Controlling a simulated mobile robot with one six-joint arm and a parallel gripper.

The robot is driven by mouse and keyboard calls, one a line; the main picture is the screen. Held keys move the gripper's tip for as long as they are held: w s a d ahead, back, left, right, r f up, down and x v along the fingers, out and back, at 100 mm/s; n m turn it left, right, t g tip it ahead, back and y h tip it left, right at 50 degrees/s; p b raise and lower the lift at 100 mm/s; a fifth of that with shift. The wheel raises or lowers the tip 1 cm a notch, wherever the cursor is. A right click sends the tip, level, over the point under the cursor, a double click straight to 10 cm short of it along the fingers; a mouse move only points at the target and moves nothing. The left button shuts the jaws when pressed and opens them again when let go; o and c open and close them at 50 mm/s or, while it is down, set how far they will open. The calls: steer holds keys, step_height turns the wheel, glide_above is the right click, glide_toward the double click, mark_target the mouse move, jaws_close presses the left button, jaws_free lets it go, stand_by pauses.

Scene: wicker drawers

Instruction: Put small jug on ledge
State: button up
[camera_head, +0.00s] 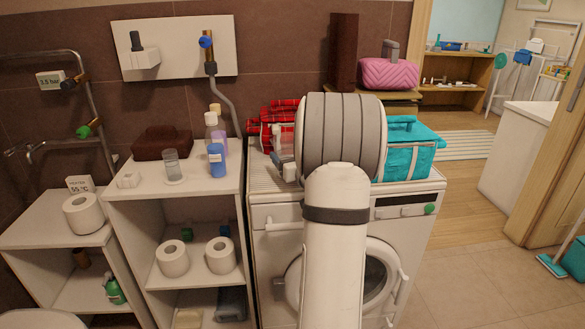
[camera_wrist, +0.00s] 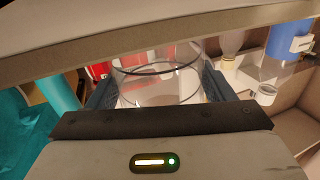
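A clear, see-through round vessel, which I take to be the small jug (camera_wrist: 160,84), is between the two dark fingers of my gripper (camera_wrist: 158,92) in the wrist view. The fingers lie against its two sides, and its lower part is hidden by the gripper body. In the head view my arm covers most of the gripper; a bit of clear vessel (camera_head: 283,163) shows left of the arm, above the washing machine top (camera_head: 268,180). I cannot tell for sure which surface is the ledge; a tan board (camera_head: 400,95) behind the machine carries a pink bag.
The white shelf top (camera_head: 200,185) at left holds a clear tumbler (camera_head: 172,168), a blue bottle (camera_head: 217,160) and a brown basket (camera_head: 162,143).

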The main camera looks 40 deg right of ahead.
steer(key=c, duration=0.5)
